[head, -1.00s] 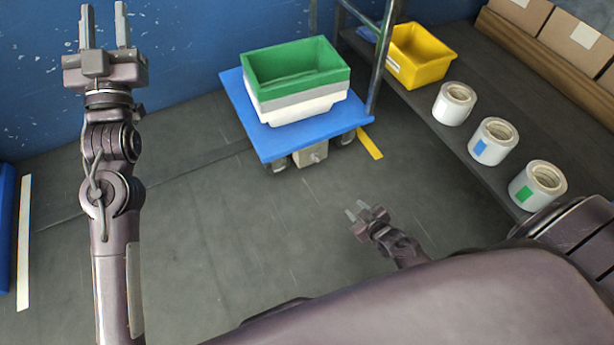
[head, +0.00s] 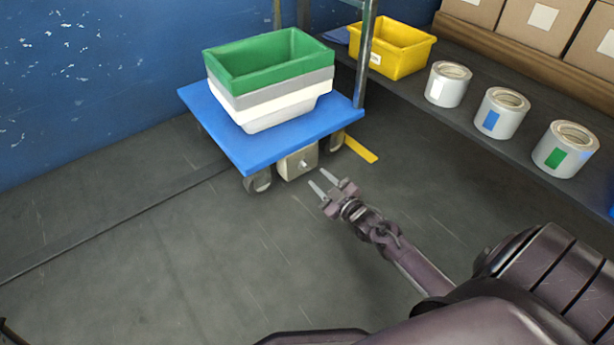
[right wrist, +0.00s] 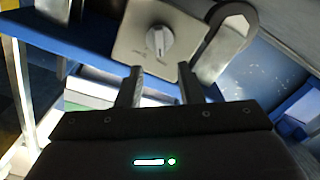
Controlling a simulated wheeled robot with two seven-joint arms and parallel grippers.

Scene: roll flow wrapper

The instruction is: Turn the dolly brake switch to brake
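The blue dolly (head: 245,153) stands on the floor by the wall, with stacked green, grey and white bins on it. The brake box (head: 297,163) is a beige box under its front edge, between the casters. In the right wrist view the brake switch (right wrist: 159,41) is a light knob with a pointer on the box's plate (right wrist: 135,45). My right gripper (head: 321,187) is open and empty, a little to the right of and in front of the box, not touching it. In the right wrist view its fingers (right wrist: 158,72) are apart, below the knob. My left gripper is out of view.
Dolly casters (head: 258,182) flank the box. A metal post (head: 365,55) rises at the dolly's right corner. A low dark shelf (head: 480,130) at right holds a yellow bin (head: 398,52) and white rolls (head: 501,113). The floor in front is clear.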

